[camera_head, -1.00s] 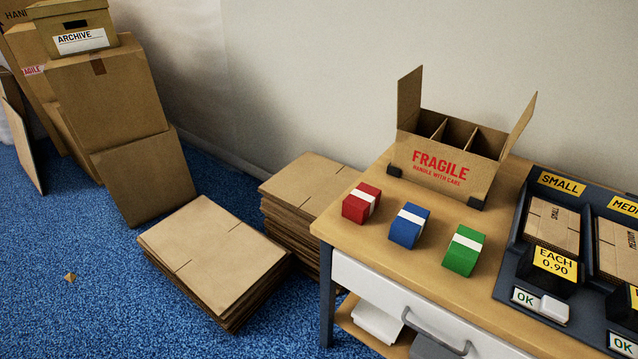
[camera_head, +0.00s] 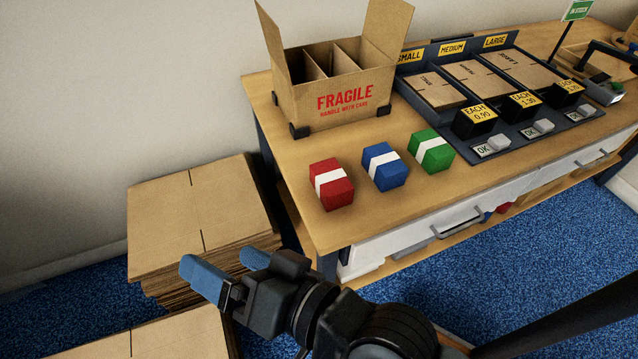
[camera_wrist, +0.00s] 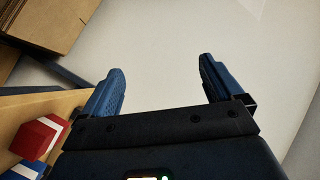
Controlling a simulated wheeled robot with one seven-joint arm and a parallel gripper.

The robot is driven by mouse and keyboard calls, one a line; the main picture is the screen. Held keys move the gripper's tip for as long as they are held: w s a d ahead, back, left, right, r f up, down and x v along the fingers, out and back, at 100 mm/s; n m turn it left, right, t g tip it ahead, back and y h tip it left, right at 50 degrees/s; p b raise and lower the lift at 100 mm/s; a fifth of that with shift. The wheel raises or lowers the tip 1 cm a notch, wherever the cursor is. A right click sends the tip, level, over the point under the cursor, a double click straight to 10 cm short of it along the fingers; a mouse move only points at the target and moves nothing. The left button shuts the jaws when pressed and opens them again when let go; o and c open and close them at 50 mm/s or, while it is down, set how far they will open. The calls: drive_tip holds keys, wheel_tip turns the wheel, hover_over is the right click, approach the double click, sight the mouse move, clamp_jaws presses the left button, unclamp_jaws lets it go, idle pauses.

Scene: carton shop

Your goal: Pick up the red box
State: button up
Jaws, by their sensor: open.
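The red box (camera_head: 331,185), with a white band around it, sits on the wooden table (camera_head: 290,215) near its left front corner. My gripper (camera_head: 226,269) is open and empty. It is beside the table, to the left of and nearer than the red box, over the area of the stacked cardboard. In the wrist view its two blue fingers (camera_wrist: 160,88) are spread apart with only plain wall between them.
A blue box (camera_head: 385,167) and a green box (camera_head: 431,151) stand in a row right of the red one. An open carton (camera_head: 345,98) marked FRAGILE stands behind. A dark display tray (camera_head: 405,92) is to the right. Flat cardboard stacks (camera_head: 200,210) lie left of the table.

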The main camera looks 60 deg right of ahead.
drive_tip(key=w+r+n+g+y+b, duration=0.15)
drive_tip(key=w+r+y, duration=0.3)
drive_tip(key=w, duration=0.45)
drive_tip(key=w+r+n+g+y, duration=0.25)
drive_tip(key=w+r, duration=0.25)
drive_tip(key=w, duration=0.4)
drive_tip(key=m+g+h+b, duration=0.2)
drive_tip(key=g+h, duration=0.6)
drive_tip(key=g, duration=0.4)
hover_over(331, 176)
drive_tip(key=f, duration=1.5)
drive_tip(key=shift+s+d, duration=0.15)
drive_tip(key=shift+d, duration=0.15)
drive_tip(key=shift+s+d+f, duration=0.1)
drive_tip(key=shift+f, duration=0.75)
drive_tip(key=shift+w+a+f+b, duration=0.15)
drive_tip(key=shift+a+f, duration=0.05)
drive_tip(key=shift+f, duration=1.25)
drive_tip(key=shift+w+a+f+b, duration=0.1)
drive_tip(key=shift+a+f+b, duration=0.05)
drive_tip(key=shift+f, duration=1.3)
drive_tip(key=c, duration=1.1)
